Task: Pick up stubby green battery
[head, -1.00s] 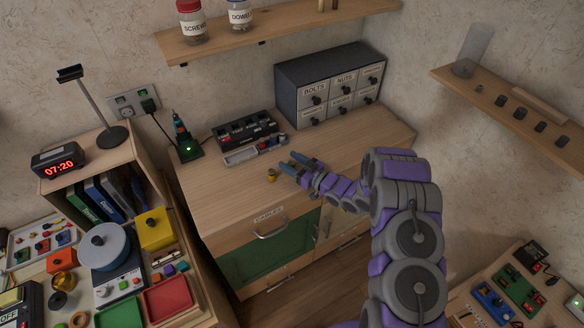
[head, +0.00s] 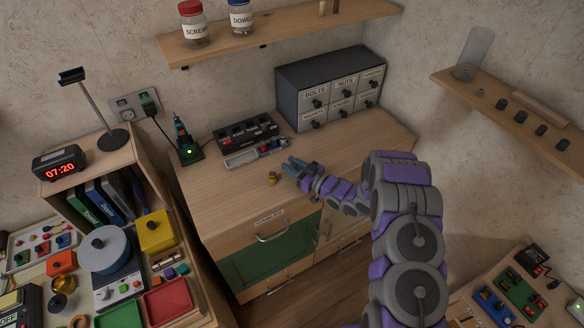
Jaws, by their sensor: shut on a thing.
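My gripper (head: 290,165) is low over the right-middle of the wooden counter (head: 215,195).
A grey tray of small parts (head: 242,158) and a black organizer (head: 245,133) lie behind the gripper. A labelled drawer cabinet (head: 330,88) stands at the back right. The counter's left front is clear. A shelf (head: 280,32) hangs above.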

